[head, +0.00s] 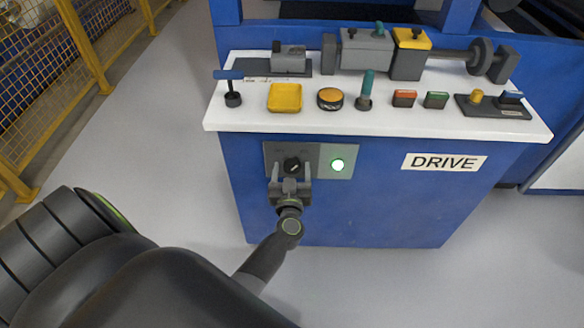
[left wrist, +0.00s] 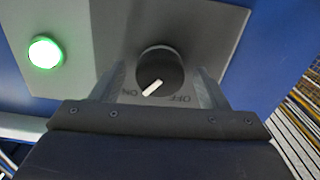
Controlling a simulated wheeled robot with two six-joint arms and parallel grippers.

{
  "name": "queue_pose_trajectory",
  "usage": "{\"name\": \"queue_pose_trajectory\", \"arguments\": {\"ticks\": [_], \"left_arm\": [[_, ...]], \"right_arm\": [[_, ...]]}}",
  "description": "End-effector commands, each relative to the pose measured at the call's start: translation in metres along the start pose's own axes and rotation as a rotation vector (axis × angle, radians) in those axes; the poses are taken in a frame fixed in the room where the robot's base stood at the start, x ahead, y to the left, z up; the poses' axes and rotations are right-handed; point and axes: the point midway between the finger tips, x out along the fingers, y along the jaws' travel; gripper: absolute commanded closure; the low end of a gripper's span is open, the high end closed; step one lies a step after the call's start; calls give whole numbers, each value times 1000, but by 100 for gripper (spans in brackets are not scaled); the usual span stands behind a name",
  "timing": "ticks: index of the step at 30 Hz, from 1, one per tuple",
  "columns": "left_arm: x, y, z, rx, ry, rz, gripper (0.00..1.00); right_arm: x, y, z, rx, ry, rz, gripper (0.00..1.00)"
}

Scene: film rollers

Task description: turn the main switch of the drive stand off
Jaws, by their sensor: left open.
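The main switch (head: 292,165) is a round black knob on a grey plate (head: 272,151) on the front of the blue drive stand (head: 360,210). In the left wrist view the knob (left wrist: 160,66) carries a white pointer. The pointer leans toward the upside-down ON label; the OFF label is on its other side. My left gripper (head: 290,172) is just in front of the plate. In the left wrist view the gripper (left wrist: 161,88) is open, one finger on each side of the knob, with gaps visible. My right gripper is not in view.
A green lamp (head: 337,165) glows beside the switch. A yellow mesh fence (head: 60,65) stands at the left. Grey floor is clear between.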

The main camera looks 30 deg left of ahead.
Motion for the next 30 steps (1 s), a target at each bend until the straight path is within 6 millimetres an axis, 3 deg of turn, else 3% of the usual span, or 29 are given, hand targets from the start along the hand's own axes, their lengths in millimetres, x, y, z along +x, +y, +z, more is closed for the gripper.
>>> {"name": "queue_pose_trajectory", "arguments": {"ticks": [6, 16, 26, 30], "left_arm": [[0, 0, 0, 0, 0, 0, 33], [0, 0, 0, 1, 0, 0, 76], [0, 0, -1, -44, 0, 1, 77], [0, 0, -1, -117, -1, 1, 77]], "right_arm": [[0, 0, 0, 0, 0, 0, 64], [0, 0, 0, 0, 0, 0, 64], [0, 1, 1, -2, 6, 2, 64], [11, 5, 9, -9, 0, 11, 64]]}}
